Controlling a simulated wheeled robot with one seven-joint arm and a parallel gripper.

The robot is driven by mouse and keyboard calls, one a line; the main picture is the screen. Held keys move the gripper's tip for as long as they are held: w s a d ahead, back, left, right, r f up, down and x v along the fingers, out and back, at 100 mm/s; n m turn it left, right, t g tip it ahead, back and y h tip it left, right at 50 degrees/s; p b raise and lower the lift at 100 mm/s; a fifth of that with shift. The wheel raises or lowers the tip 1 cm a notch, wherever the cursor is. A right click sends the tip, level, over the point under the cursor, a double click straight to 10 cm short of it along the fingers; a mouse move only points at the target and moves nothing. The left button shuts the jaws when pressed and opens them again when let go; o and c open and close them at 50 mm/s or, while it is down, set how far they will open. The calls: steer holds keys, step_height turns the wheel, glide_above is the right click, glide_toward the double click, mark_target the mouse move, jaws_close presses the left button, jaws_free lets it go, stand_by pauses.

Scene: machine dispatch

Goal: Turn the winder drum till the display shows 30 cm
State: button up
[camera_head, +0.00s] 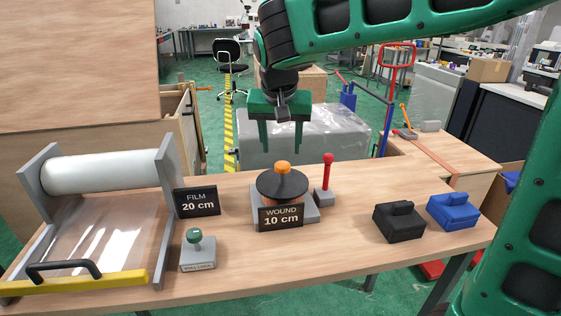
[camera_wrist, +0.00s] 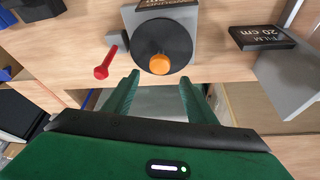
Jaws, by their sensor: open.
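The winder drum (camera_head: 268,190) is a dark disc with an orange knob (camera_head: 283,168) on top, standing on a grey base on the table. Its display (camera_head: 281,217) in front reads WOUND 10 cm. A lever with a red knob (camera_head: 328,160) stands upright at its right. My green gripper (camera_head: 282,143) is open and empty, above and behind the drum, fingers pointing down. In the wrist view the drum (camera_wrist: 176,36) and its orange knob (camera_wrist: 159,64) lie beyond the fingertips (camera_wrist: 160,80), apart from them.
A film roll (camera_head: 100,171) sits in a grey frame at left, with a sign (camera_head: 196,202) reading FILM 20 cm. A green-knobbed block (camera_head: 197,254) stands in front. Black (camera_head: 399,223) and blue (camera_head: 453,212) blocks lie at right. Bare table (camera_head: 345,240) shows between them.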

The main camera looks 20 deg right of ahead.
mark_target(283, 163)
steer(key=x, duration=0.7)
jaws_close()
